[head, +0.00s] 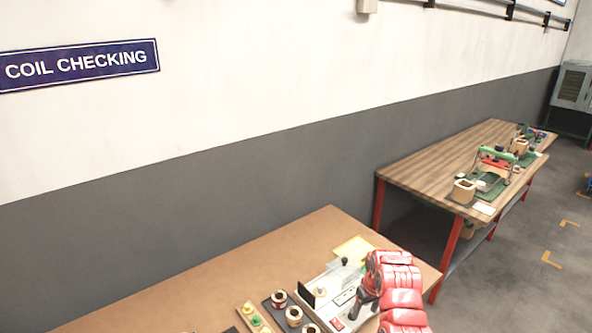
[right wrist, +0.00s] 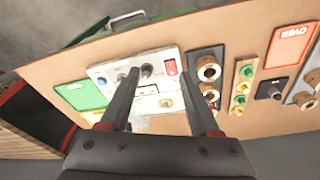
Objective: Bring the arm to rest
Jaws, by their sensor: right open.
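My right arm, with red covers, reaches over the near bench (head: 290,244) at its right end in the head view. My right gripper (head: 360,302) is at the white test device (head: 325,300) and partly covers it. In the right wrist view my right gripper (right wrist: 159,72) is open, with its two dark fingers apart and nothing held between them. The white test device (right wrist: 115,78), with a red switch and black knobs, lies beyond and between the fingers. I cannot tell the exact gap to it. My left gripper is not in view.
Coils on a dark tray (right wrist: 220,60), a wooden strip with coloured pegs (right wrist: 247,68), a red "OVER" card (right wrist: 289,46) and a green card (right wrist: 80,95) lie nearby. A second bench (head: 430,160) holds several items. The near bench's back left is bare.

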